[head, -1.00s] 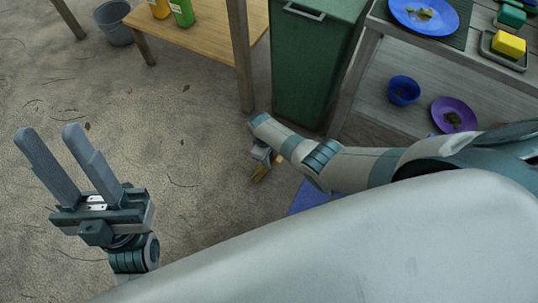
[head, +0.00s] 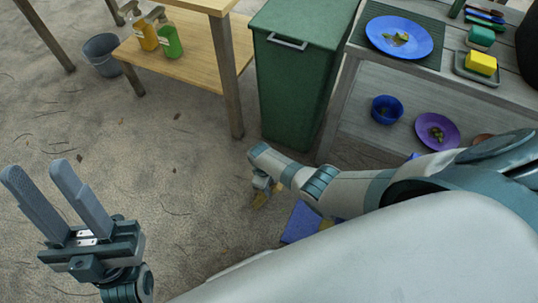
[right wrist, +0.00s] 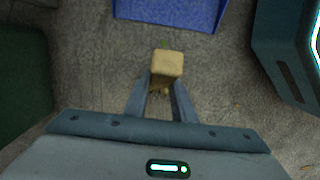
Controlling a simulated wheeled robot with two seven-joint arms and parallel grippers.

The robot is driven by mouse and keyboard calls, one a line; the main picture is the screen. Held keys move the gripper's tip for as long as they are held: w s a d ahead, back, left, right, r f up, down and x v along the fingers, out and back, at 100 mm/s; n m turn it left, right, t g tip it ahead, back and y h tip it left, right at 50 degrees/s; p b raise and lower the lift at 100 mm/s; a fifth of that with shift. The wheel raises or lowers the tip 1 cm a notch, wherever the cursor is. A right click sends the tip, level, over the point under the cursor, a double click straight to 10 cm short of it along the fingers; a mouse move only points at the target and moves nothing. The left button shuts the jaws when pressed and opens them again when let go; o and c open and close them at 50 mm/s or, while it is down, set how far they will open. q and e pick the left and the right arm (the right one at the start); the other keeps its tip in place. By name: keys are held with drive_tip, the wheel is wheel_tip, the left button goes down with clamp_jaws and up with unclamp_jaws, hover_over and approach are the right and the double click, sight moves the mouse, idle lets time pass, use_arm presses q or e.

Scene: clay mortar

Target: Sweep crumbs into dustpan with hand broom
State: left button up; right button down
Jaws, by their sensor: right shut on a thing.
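My right gripper (right wrist: 160,95) is shut on the tan wooden handle of the hand broom (right wrist: 167,65), low over the floor. In the head view the broom (head: 261,199) is a small yellowish piece below the right wrist; its bristles are mostly hidden. The blue dustpan (head: 299,222) lies on the floor to the right of the broom, partly covered by my body. In the right wrist view the dustpan (right wrist: 170,12) is at the top, apart from the broom. Small brown bits (right wrist: 238,104), possibly crumbs, lie on the floor. My left gripper (head: 35,168) is open and empty.
A green bin (head: 300,80) stands just beyond my right gripper. A wooden table (head: 190,55) with bottles and a grey bucket (head: 103,55) are at the back left. A grey shelf table (head: 385,70) with plates is at the right. The floor at left is open.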

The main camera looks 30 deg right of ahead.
drive_tip(key=shift+s+d+f, duration=0.1)
drive_tip(key=shift+s+d, duration=0.05)
drive_tip(key=shift+s, duration=0.2)
drive_tip(key=shift+s+d+p, duration=0.5)
drive_tip(key=shift+s+p, duration=0.25)
drive_tip(key=shift+p, duration=0.05)
drive_tip(key=shift+s+d+p, duration=0.4)
drive_tip(key=shift+s+d, duration=0.15)
drive_tip(key=shift+s, duration=0.05)
drive_tip(key=shift+s+d+r+p, duration=0.25)
drive_tip(key=shift+s+d+p, duration=0.8)
drive_tip(key=shift+s, duration=0.2)
